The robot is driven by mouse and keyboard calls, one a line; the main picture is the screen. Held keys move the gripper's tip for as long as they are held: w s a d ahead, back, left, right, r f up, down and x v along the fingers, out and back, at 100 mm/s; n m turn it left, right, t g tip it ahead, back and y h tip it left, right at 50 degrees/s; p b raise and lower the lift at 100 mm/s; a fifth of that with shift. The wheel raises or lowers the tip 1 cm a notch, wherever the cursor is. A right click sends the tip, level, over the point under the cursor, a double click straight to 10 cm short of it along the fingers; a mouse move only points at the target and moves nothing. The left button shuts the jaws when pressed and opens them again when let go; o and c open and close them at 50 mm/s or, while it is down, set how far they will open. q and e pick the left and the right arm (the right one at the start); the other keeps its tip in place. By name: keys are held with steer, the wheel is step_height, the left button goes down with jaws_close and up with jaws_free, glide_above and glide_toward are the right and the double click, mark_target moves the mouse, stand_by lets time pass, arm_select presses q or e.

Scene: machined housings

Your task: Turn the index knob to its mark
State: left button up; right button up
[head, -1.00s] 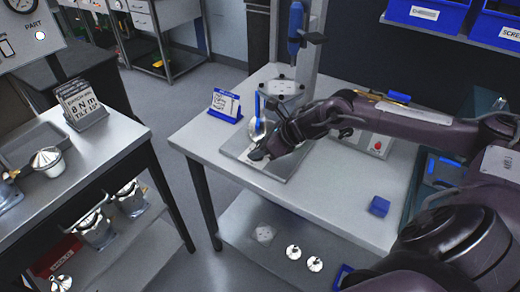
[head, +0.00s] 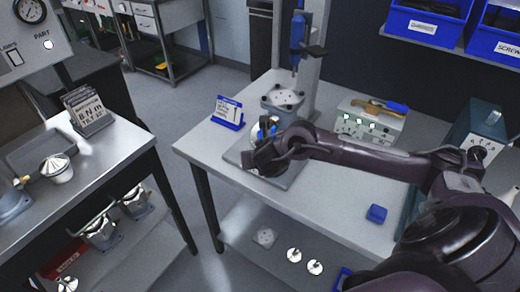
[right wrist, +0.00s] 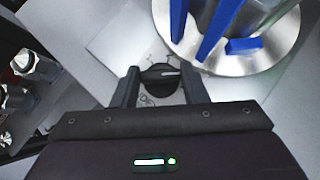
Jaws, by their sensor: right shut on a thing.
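The index knob (right wrist: 160,77) is a small dark round knob with a pale line on it. In the right wrist view it sits between the fingertips of my right gripper (right wrist: 160,88), which is shut on it. Printed marks and lettering show on the light plate (right wrist: 112,42) around the knob, partly covered by the fingers. In the head view my right gripper (head: 262,165) is over the left part of the fixture's base plate (head: 288,178), and the knob is hidden behind it. My left gripper is not in view.
A round metal flange (right wrist: 275,48) with blue posts stands close beyond the knob. The drill-like column (head: 308,45), a blue-framed card (head: 228,112), a control box (head: 368,125) and a small blue block (head: 376,213) are on the bench. The bench's front right is mostly clear.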

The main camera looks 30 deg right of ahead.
steer(key=m+p, duration=0.1)
steer(key=m+h+p, duration=0.1)
steer(key=shift+w+a+r+g+h+p, duration=0.1)
steer(key=shift+a+r+g+h+p, duration=0.1)
steer(key=shift+r+g+h+p, duration=0.15)
steer(key=shift+f+m+g+h+p, duration=0.3)
steer(key=shift+m+g+h+p, duration=0.25)
steer(key=shift+m+p, duration=0.6)
steer(key=o, duration=0.7)
steer(key=p+v, duration=0.3)
steer(key=v, duration=0.4)
steer(key=shift+r, duration=0.3)
steer(key=shift+a, duration=0.2)
